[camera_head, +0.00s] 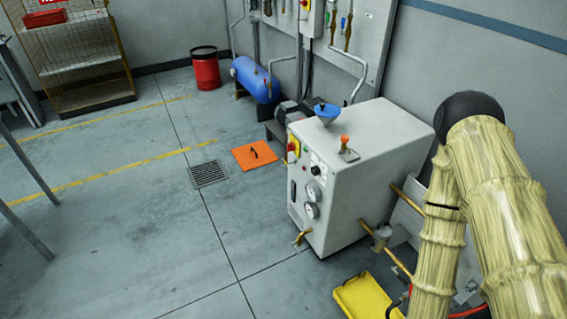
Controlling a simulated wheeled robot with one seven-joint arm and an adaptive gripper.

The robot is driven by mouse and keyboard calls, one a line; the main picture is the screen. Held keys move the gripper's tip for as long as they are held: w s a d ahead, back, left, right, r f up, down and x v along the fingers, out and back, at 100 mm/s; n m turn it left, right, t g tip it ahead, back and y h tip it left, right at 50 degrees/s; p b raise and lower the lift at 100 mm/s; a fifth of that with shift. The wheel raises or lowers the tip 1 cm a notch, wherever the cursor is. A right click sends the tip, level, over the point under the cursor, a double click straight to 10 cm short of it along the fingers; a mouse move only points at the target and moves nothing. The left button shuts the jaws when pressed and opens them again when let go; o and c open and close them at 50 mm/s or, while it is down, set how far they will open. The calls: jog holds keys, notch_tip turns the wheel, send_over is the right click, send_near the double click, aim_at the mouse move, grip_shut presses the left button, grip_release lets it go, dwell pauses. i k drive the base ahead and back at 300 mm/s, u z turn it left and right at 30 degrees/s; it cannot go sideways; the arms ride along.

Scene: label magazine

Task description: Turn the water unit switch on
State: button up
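The water unit (370,150) looks like a grey-white cabinet on the floor right of the middle. Its front has a yellow panel with a red switch or button (292,147), a dark round knob (315,170) and gauges (312,211) below. I cannot tell which control is the water unit switch, or its setting. My arm shows at the right, beside the unit's right side. My gripper is not in view.
Brass pipes (378,236) and a yellow tray (366,299) lie right of and before the unit. An orange plate (254,155), floor grate (208,174), blue tank (254,79) and red bin (205,70) stand or lie beyond.

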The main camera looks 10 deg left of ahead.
aim_at(291, 146)
jog(key=z, duration=0.05)
jog(key=k, duration=0.65)
jog(key=u, duration=1.15)
jog(key=i, duration=0.8)
jog(key=u, duration=0.55)
jog(key=i, duration=0.9)
jog(key=z, duration=1.05)
jog(key=i, duration=0.6)
jog(key=z, duration=0.6)
